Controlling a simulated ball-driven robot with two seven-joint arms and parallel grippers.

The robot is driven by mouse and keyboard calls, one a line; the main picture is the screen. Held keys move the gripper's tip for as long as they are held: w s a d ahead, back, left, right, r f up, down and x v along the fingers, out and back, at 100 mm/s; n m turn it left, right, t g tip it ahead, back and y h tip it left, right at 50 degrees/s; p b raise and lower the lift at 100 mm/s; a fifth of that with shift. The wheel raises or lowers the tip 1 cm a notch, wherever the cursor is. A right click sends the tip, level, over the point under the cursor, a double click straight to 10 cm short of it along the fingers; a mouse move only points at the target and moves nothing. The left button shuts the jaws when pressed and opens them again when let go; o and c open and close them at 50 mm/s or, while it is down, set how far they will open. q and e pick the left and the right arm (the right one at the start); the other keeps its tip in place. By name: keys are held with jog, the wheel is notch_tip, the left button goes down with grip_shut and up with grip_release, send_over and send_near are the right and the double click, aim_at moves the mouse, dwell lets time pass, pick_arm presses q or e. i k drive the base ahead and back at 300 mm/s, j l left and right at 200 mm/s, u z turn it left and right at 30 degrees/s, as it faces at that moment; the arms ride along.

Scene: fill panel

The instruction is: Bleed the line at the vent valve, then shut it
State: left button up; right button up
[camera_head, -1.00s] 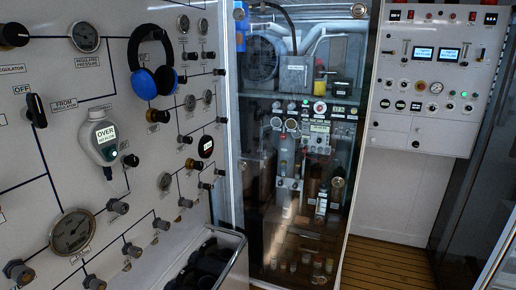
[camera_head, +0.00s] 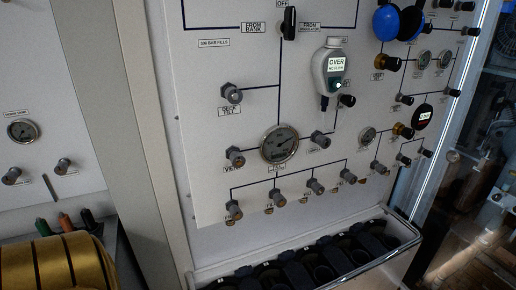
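The fill panel (camera_head: 220,65) fills the middle of the head view. The vent valve (camera_head: 235,156) is a small grey knob low on the panel, left of the round fill gauge (camera_head: 279,145), with a label under it that seems to read VENT. I cannot tell if the valve is open or shut. Above it is another grey knob labelled DECK FILL (camera_head: 231,93). The black selector (camera_head: 288,23) sits between FROM BANK and FROM REGULATOR, under the word OFF. Neither of my grippers shows in the head view.
A grey device reading OVER (camera_head: 333,66) hangs right of the gauge. Several grey knobs line the panel's bottom. Below is a rack of dark slots (camera_head: 330,262) with a metal rail (camera_head: 405,232).

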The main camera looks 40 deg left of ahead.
aim_at(238, 160)
jog(key=u, duration=1.6)
